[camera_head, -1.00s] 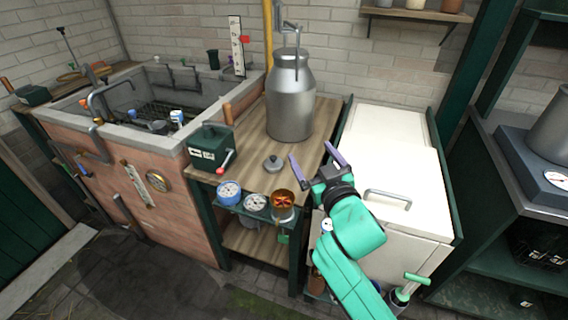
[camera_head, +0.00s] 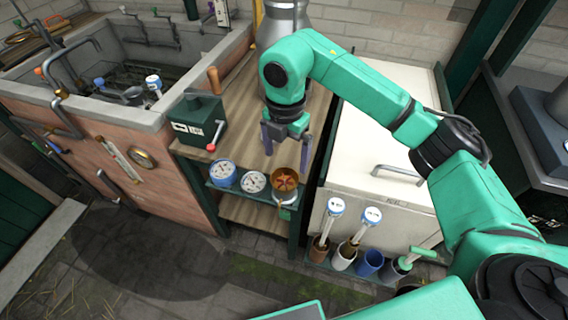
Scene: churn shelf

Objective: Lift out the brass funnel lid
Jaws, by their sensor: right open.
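The brass piece (camera_head: 286,180), a round open-topped form with a brassy rim and reddish-brown inside, sits at the right end of the front ledge of the wooden bench. I cannot tell a separate lid on it. My right gripper (camera_head: 286,158) points down just behind and above it. Its two purple-grey fingers are apart, with nothing seen between them. I cannot tell how high the fingertips are above the brass piece. My left gripper is not in view.
A green box with a crank (camera_head: 199,123) stands on the bench (camera_head: 237,105). A white chest (camera_head: 375,130) is to the right. A metal can (camera_head: 283,22) stands behind my arm.

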